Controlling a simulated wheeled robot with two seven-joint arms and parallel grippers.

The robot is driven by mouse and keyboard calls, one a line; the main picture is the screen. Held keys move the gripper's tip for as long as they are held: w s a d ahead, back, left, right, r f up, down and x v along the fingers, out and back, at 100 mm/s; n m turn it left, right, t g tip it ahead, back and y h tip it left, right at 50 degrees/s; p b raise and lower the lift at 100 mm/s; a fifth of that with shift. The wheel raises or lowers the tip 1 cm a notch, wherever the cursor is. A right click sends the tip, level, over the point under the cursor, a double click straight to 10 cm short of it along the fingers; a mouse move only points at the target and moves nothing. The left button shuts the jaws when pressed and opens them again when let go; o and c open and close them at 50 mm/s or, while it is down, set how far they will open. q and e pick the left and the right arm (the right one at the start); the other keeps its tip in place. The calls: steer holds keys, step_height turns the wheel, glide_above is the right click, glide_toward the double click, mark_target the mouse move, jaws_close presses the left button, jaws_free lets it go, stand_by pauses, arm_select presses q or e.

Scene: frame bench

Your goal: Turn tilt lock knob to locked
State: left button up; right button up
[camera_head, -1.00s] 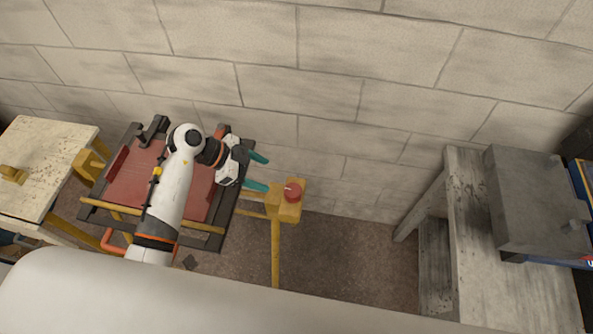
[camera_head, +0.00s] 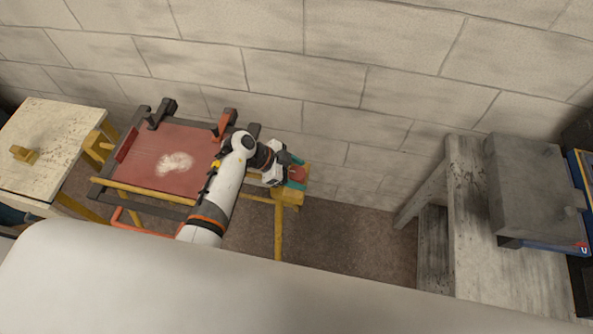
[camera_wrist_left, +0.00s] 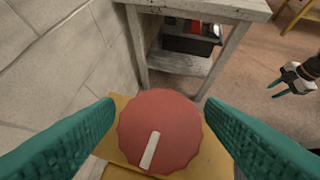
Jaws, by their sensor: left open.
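The tilt lock knob (camera_wrist_left: 160,130) is a red, scalloped disc with a white pointer line, on a yellow block (camera_wrist_left: 120,140). In the left wrist view the pointer runs down and slightly left. In the head view the knob (camera_head: 299,175) is partly covered by my left gripper (camera_head: 295,172), on the yellow post beside the bench frame. My left gripper is open, one teal finger on each side of the knob; gaps show between fingers and knob in the wrist view. No locked marking can be made out. My right gripper (camera_wrist_left: 277,89) shows small in the left wrist view, fingers apart, empty.
The frame bench with its red panel (camera_head: 140,150) lies left of the knob. A pale wooden table (camera_head: 45,150) is at far left. A grey worn bench (camera_head: 470,220) with a grey box (camera_head: 535,190) stands at right. A block wall (camera_head: 330,110) runs close behind.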

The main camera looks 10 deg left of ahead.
arm_select(q)
steer(key=shift+c, duration=0.5)
steer(key=c, duration=0.9)
arm_select(e)
steer(key=shift+s, duration=0.45)
